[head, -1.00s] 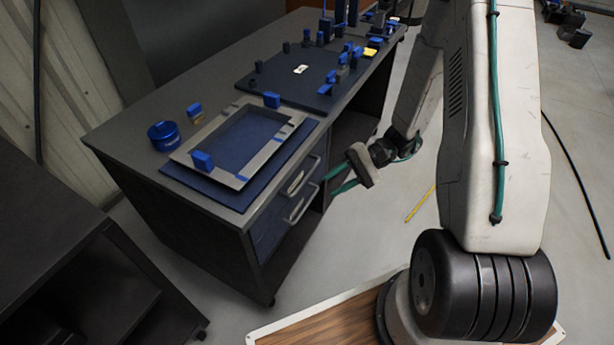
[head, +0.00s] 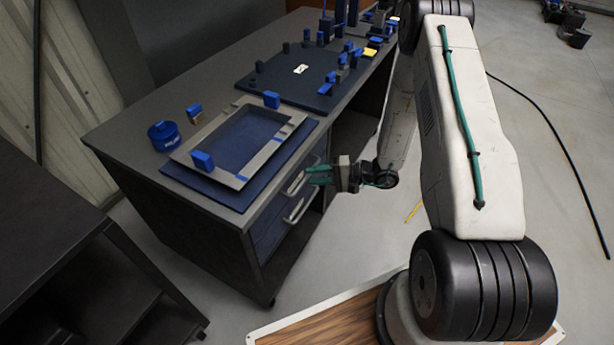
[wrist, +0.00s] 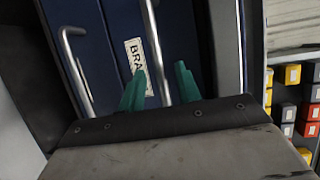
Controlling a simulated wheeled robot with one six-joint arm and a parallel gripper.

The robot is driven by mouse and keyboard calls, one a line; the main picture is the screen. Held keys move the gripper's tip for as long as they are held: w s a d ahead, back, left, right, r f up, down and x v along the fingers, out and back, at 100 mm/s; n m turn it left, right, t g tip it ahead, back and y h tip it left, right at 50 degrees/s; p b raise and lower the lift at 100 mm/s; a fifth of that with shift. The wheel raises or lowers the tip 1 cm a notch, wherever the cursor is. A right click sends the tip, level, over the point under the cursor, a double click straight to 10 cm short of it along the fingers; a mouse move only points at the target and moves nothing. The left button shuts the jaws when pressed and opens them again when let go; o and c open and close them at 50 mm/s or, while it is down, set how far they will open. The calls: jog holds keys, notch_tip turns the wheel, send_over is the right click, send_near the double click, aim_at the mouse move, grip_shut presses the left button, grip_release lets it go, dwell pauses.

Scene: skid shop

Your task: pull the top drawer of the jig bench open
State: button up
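The jig bench (head: 130,105) stands at left centre in the head view. Its dark blue top drawer (wrist: 180,30) looks flush with the bench front. The top drawer's bar handle (head: 296,184) is partly behind my gripper in the head view; in the wrist view this handle (wrist: 156,45) runs between my two green fingers. My gripper (head: 310,175) is open, its fingers on either side of the handle, not visibly clamped on it. A label (wrist: 138,66) with letters starting "BRA" sits beside the handle. The lower drawer's handle (head: 300,208) also shows in the wrist view (wrist: 75,70).
On the bench top are a grey frame (head: 182,150) on a blue plate, a round blue container (head: 163,134) and a dark board (head: 290,85) with several blue blocks. A dark shelf unit (head: 50,240) stands at left. The floor before the drawers looks clear.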

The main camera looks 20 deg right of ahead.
jog(key=shift+x, duration=1.5)
grip_shut()
